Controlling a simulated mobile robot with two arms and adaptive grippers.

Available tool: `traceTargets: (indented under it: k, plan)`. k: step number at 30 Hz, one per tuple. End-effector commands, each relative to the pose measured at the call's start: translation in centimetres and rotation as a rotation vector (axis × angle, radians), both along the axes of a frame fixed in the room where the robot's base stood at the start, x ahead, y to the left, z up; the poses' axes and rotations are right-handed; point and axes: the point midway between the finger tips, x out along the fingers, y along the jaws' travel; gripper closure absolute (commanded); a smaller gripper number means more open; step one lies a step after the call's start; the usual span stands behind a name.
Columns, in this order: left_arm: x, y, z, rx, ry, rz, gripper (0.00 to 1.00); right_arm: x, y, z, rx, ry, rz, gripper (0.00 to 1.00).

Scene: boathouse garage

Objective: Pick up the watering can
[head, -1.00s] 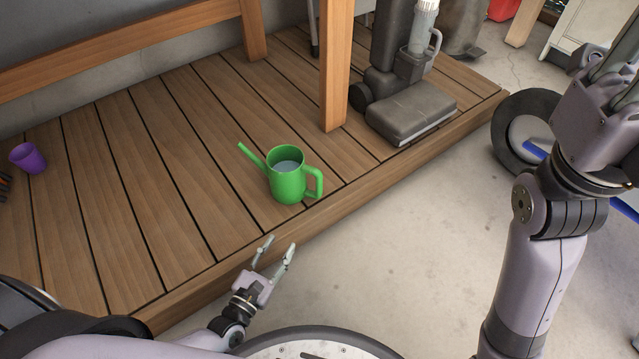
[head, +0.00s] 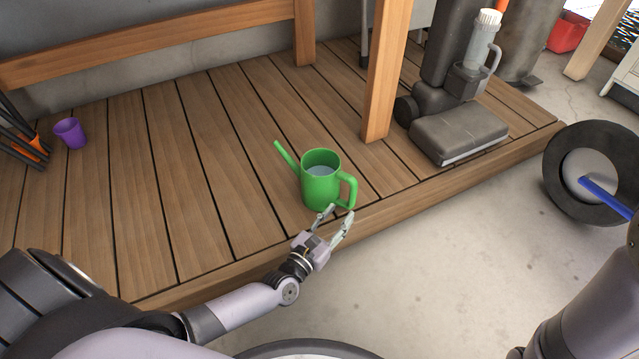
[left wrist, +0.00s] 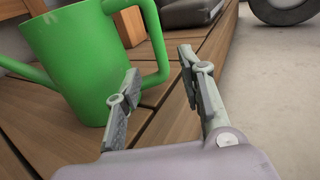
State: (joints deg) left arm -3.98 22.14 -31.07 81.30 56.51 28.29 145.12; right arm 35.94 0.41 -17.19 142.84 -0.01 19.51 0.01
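The green watering can (head: 320,185) stands upright on the wooden deck near its front edge. Its spout points to the upper left and its handle (head: 350,188) is on the right. Grey-blue shows inside it. My left gripper (head: 336,218) is open and empty, just in front of the can below the handle. In the left wrist view the can (left wrist: 85,60) is close ahead, and its handle lies beyond and between the open fingers (left wrist: 155,85). I cannot tell whether a finger touches the can. My right gripper is out of view.
The wooden deck (head: 180,190) has a step edge onto concrete (head: 450,260). A wooden post (head: 383,80) and a grey vacuum-like machine (head: 458,130) stand behind the can. A purple cup (head: 70,133) is at the far left. A wheel (head: 590,175) stands at right.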

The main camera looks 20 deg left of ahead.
Motion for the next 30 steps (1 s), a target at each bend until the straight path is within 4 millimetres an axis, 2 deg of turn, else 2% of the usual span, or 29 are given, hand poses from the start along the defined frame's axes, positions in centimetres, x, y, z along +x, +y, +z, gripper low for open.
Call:
traceTargets:
  k: [6,9,18,30]
  plan:
    - [3.2,-0.6,0.1,-0.004,-0.005,0.002,0.64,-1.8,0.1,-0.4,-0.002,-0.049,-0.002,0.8]
    - [4.3,-0.9,0.2,-0.002,-0.005,0.001,0.64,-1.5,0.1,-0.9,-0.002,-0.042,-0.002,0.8]
    - [4.9,-0.9,0.4,0.001,-0.002,0.0,0.64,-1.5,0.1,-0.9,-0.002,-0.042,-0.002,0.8]
    - [4.8,-0.9,0.4,0.001,-0.002,0.0,0.9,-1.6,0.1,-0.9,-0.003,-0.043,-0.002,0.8]
